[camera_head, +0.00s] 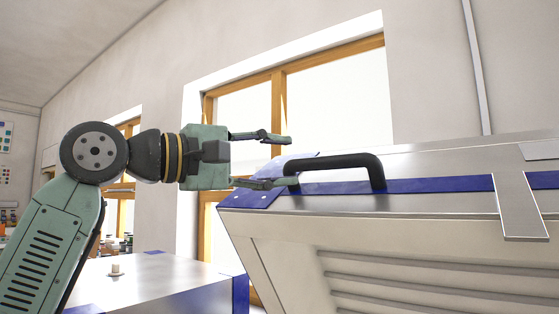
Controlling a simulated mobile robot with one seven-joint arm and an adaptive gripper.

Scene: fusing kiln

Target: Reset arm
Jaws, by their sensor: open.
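My gripper (285,161) shows near the middle of the head camera view, at the end of my green arm. Its two fingers are spread wide apart, one above the other, and nothing is between them. The fingers point right. The lower fingertip appears at the left end of a black handle (335,163); I cannot tell whether they touch. The handle is on the metal kiln lid (420,207), which has blue trim and looks tilted up. Its underside shows grooved pale panels.
A metal surface with blue corners (165,275) lies at lower left, with a small peg-like object (115,268) on it. Wood-framed windows (277,110) are in the wall behind. The space above the lid and gripper looks free.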

